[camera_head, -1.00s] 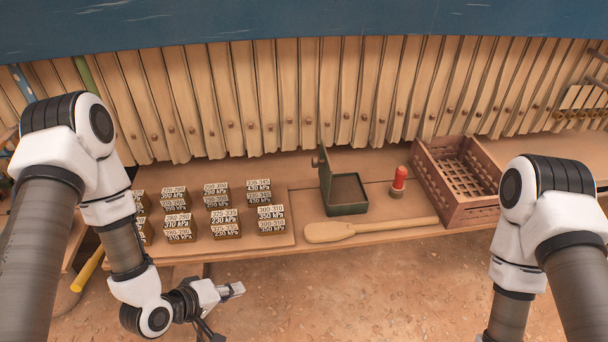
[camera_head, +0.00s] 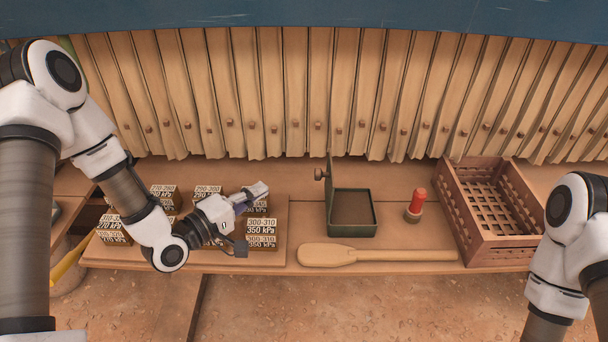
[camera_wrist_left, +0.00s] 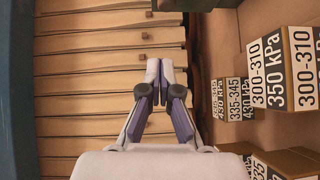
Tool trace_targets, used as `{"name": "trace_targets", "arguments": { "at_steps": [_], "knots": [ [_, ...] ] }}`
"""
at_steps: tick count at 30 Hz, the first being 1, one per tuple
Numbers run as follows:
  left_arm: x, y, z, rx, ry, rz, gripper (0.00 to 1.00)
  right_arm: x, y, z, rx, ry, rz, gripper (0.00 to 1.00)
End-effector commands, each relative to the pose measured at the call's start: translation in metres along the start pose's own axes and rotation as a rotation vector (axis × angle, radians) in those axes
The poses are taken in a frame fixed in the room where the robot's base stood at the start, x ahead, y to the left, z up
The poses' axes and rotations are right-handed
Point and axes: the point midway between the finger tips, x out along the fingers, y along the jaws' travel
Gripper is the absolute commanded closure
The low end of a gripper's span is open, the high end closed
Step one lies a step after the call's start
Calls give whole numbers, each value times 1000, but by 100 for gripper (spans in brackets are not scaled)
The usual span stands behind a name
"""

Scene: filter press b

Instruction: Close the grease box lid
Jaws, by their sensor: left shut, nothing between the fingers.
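The dark green grease box (camera_head: 353,231) stands on the bench right of centre in the head view. A dark green part at that view's top edge looks like the grease box. My right arm shows at the right, but its gripper is out of frame.
Labelled kPa blocks (camera_head: 261,242) stand on a board under my left arm. A wooden paddle (camera_head: 330,255) lies in front of the box. A red-topped item (camera_head: 416,203) and a slatted crate (camera_head: 500,246) stand to the right. Pleated cloth-like plates (camera_head: 300,100) line the back.

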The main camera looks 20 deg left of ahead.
Motion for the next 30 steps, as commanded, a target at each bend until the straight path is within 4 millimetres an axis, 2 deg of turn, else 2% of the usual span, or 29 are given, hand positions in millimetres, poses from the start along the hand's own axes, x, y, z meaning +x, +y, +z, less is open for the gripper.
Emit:
{"name": "trace_targets", "arguments": {
  "at_steps": [10,12,18,30],
  "knots": [
    [77,1,2,7,-6,0,100,-8,0,-1,1,2,0,42],
    [85,1,13,5,-7,-4,100,-11,0,-1,1,2,0,42],
    [100,0,28,1,-3,-2,100,-15,0,-1,1,2,0,42],
    [101,0,29,2,0,-3,100,-15,0,-1,1,2,0,42]
  ]
}}
